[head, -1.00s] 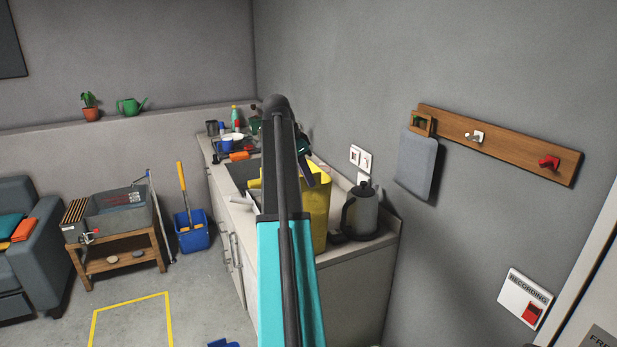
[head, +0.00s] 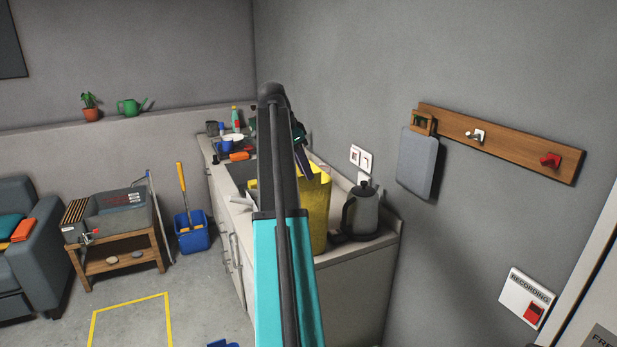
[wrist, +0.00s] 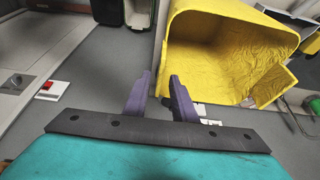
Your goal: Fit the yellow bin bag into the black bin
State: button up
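The yellow bin bag (head: 317,212) is a stiff, box-like open bag at the counter, partly hidden behind my arm in the head view. In the wrist view the yellow bag (wrist: 215,60) has its open mouth and creased inside showing. My gripper (wrist: 162,78) has two purple fingers at the bag's near left edge, one on either side of it. A gap shows between the fingertips, but whether they press on the bag is unclear. In the head view my gripper (head: 302,155) is at the bag's top, mostly behind my arm.
A kettle (head: 361,210) stands on the counter (head: 350,252) just right of the bag. Dishes and bottles crowd the counter's far end. The wall is close on the right. A blue mop bucket (head: 192,232) and a wooden stand (head: 118,262) are on the floor at left.

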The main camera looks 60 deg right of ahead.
jog(key=b+v, duration=0.2)
jog(key=v, duration=0.7)
jog(key=shift+o, duration=0.5)
jog(key=shift+d, duration=0.1)
